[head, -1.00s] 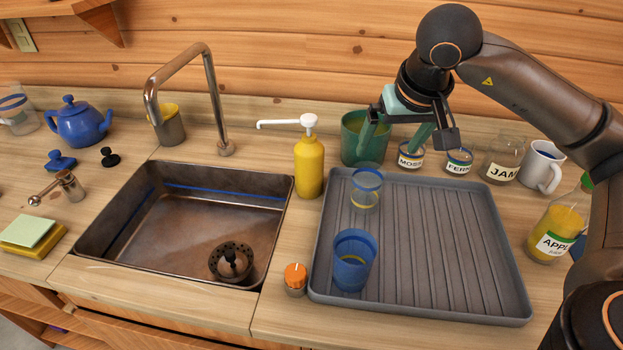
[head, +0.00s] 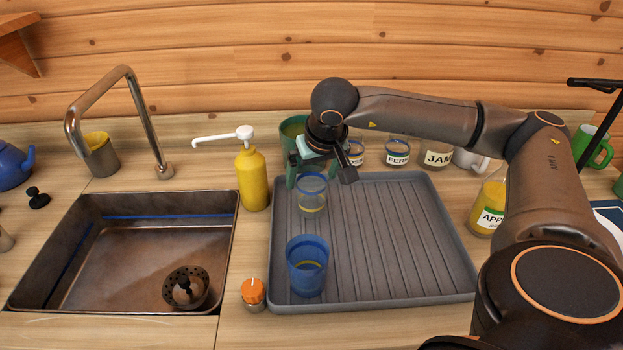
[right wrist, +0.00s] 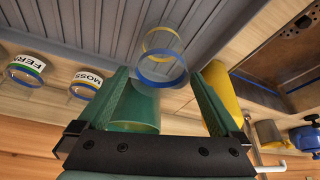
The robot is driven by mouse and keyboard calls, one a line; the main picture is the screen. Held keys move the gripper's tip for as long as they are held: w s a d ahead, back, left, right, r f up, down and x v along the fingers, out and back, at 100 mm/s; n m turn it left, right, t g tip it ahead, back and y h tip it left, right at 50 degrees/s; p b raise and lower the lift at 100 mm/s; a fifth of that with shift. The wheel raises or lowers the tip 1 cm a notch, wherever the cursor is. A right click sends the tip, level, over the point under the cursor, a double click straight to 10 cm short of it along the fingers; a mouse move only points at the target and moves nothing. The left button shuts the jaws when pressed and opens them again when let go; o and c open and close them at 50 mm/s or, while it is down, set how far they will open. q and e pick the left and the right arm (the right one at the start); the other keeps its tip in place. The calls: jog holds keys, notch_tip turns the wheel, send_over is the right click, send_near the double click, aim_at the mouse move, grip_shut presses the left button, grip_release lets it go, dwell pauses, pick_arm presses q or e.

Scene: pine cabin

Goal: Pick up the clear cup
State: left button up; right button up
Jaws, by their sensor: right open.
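The clear cup (head: 312,197), with a blue band at its rim and a yellow band low down, stands upright on the back left of the grey ribbed tray (head: 400,235). My right gripper (head: 313,180) is open and empty, close to the cup's upper part at its far side. In the right wrist view the cup (right wrist: 163,58) lies just beyond the two green fingertips (right wrist: 165,78), roughly centred between them. I cannot tell whether a finger touches it. My left gripper is not in view.
A blue cup (head: 307,268) stands in front on the same tray. A green container (head: 292,128) and labelled jars (head: 398,152) stand behind it. A yellow pump bottle (head: 251,178) is to the left, beside the sink (head: 130,255). The tray's right part is clear.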

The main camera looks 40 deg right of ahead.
jog(key=shift+x, duration=0.8)
jog(key=shift+r, duration=0.1)
jog(key=c, duration=1.1)
